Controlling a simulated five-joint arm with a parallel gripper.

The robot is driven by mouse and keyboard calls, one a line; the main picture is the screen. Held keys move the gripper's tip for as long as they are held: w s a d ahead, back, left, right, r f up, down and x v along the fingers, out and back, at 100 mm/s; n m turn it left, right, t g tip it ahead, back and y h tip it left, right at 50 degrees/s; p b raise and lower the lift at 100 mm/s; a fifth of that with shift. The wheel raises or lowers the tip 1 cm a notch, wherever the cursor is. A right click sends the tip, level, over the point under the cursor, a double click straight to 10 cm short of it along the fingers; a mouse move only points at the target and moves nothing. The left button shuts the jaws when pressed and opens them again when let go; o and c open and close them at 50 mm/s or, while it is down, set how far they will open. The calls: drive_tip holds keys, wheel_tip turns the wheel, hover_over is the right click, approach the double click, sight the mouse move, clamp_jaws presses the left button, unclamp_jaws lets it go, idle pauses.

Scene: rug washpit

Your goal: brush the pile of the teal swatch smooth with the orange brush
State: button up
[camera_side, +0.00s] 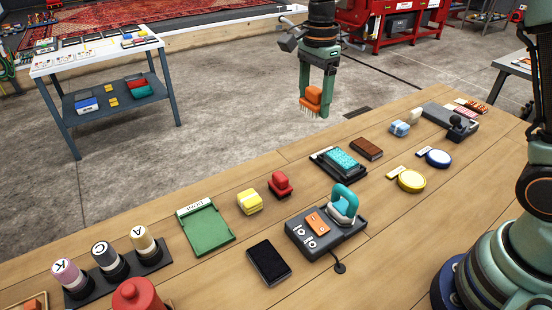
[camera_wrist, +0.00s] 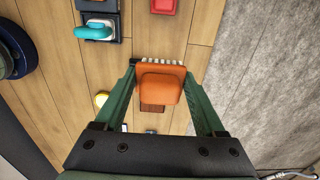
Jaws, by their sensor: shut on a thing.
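My gripper (camera_side: 313,110) is shut on the orange brush (camera_side: 312,96) and holds it in the air at the back of the bench, bristles pointing down. In the wrist view the brush (camera_wrist: 160,86) sits between the green fingers, with its pale bristles at the upper edge. The teal swatch (camera_side: 342,159) lies in a dark tray (camera_side: 322,157) on the bench, in front of and below the brush and apart from it. I cannot see the swatch in the wrist view, where the brush and fingers block part of the bench.
A brown block (camera_side: 367,148) lies right of the tray. A teal-handled iron (camera_side: 343,203) on a dark base stands in front of it. A red-handled block (camera_side: 281,184) and yellow block (camera_side: 249,201) are to the left. Yellow (camera_side: 411,181) and blue (camera_side: 438,158) round tins lie right.

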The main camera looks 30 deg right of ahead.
sight(331, 150)
drive_tip(key=shift+w+d+f+n, duration=0.15)
drive_tip(key=shift+d+f+n, duration=0.25)
drive_tip(key=shift+n, duration=0.3)
drive_tip(key=shift+w+d+f+n, duration=1.05)
drive_tip(key=shift+d+f+n, duration=3.15)
drive_tip(key=shift+n, duration=4.1)
drive_tip(key=shift+s+d+f, duration=0.1)
drive_tip(key=shift+d+f, duration=0.1)
drive_tip(key=shift+f, duration=1.6)
drive_tip(key=shift+d+f, duration=0.2)
drive_tip(key=shift+f, duration=1.55)
drive_tip(key=shift+s, duration=4.15)
drive_tip(key=shift+w, duration=4.25)
wheel_tip(331, 150, up, 8)
